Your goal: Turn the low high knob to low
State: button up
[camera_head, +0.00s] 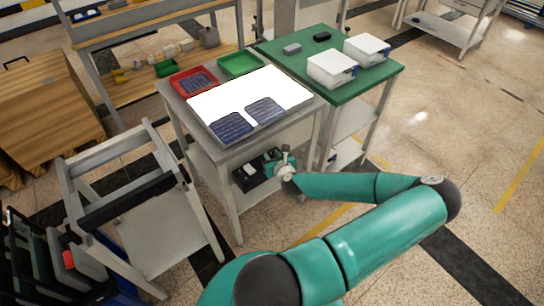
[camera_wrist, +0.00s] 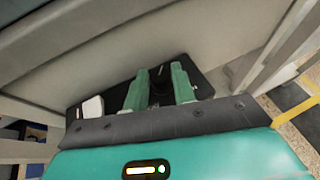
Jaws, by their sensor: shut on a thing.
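A black control box (camera_head: 247,178) sits under the top of the light table, on its lower part, and carries a white piece on its face. In the wrist view the black box (camera_wrist: 205,88) lies behind my fingers, with the white piece (camera_wrist: 93,107) at its left. My gripper (camera_wrist: 161,85) has its two green fingers on either side of a small dark knob (camera_wrist: 160,76) on the box and is shut on it. The knob is mostly hidden, and its marks and setting cannot be read. In the head view my gripper (camera_head: 277,160) reaches the box from the right.
The light table (camera_head: 213,142) has a bright white panel (camera_head: 250,95) with dark blue sheets, a red tray (camera_head: 193,82) and a green tray (camera_head: 240,63). Its legs stand close around my gripper. A green table (camera_head: 375,80) with white boxes is at the right, a grey frame cart (camera_head: 150,235) at the left.

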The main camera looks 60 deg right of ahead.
jog(key=n+t+y, duration=0.1)
jog(key=n+y, duration=0.1)
jog(key=n+t+y, duration=0.1)
jog(key=n, duration=0.1)
jog(key=shift+s+d+t+y, duration=0.15)
jog(key=shift+d+t+y, duration=0.15)
jog(key=shift+y, duration=0.1)
jog(key=n+y, duration=0.2)
jog(key=n+t+y, duration=0.1)
jog(key=y, duration=0.1)
jog(key=shift+d+n, duration=0.3)
jog(key=n+y, duration=0.4)
jog(key=y, duration=0.1)
jog(key=shift+d+r+g, duration=0.1)
jog(key=shift+d+g, duration=0.2)
jog(key=shift+d+n+g+y, duration=0.1)
jog(key=shift+n+g+y, duration=0.8)
jog(key=shift+n+y, duration=1.2)
jog(key=o, duration=1)
jog(key=shift+w, duration=0.2)
